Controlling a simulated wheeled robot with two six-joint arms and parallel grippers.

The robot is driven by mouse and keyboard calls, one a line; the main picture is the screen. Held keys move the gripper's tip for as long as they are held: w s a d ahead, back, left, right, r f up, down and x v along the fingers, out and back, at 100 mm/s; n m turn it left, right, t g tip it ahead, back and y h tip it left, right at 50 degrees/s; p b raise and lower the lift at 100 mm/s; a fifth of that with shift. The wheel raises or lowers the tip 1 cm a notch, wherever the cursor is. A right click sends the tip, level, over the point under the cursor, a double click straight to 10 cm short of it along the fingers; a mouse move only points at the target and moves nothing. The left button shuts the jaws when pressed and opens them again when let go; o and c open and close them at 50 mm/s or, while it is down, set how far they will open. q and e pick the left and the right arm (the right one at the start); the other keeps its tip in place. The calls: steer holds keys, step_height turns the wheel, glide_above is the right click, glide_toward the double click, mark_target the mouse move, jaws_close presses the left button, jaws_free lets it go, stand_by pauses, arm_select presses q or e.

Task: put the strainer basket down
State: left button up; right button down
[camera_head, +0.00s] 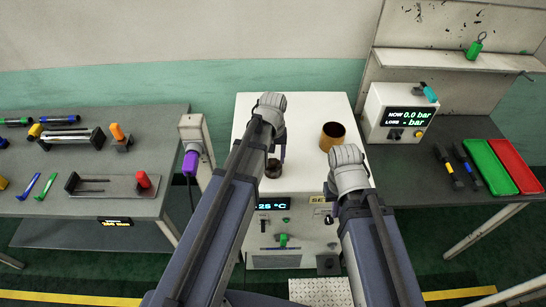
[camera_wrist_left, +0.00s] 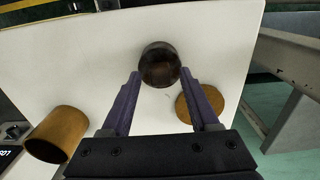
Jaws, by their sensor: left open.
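A small dark, round cup-like thing, which looks like the strainer basket (camera_head: 273,169), stands on the white machine top near its front edge. In the left wrist view the dark basket (camera_wrist_left: 160,66) sits between and just beyond the fingertips. My left gripper (camera_head: 277,150) is open around its near side, with a gap visible at each finger; its two fingers (camera_wrist_left: 160,76) also show in the wrist view. My right gripper (camera_head: 347,178) is over the machine's front right; its fingers are hidden behind the wrist.
A brown-gold open cylinder (camera_head: 332,137) stands on the white machine (camera_head: 305,110). A flat brown-gold disc (camera_wrist_left: 196,104) lies near my left gripper's finger. The left bench (camera_head: 90,205) holds several tools; the right bench holds a gauge box (camera_head: 398,112), green tray (camera_head: 490,165) and red tray (camera_head: 517,165).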

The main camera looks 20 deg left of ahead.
mark_target(273, 160)
arm_select(q)
step_height(273, 160, up, 12)
steer(key=p, duration=1.1)
steer(key=s+d+m+y, duration=0.1)
steer(key=s+d+m, duration=0.5)
steer(key=s+d, duration=0.4)
steer(key=s, duration=0.4)
steer(key=shift+s+d+m, duration=0.2)
steer(key=shift+d+m, duration=0.05)
steer(key=shift+m, duration=0.15)
step_height(273, 160, down, 12)
steer(key=b, duration=1.2)
steer(key=shift+f, duration=0.15)
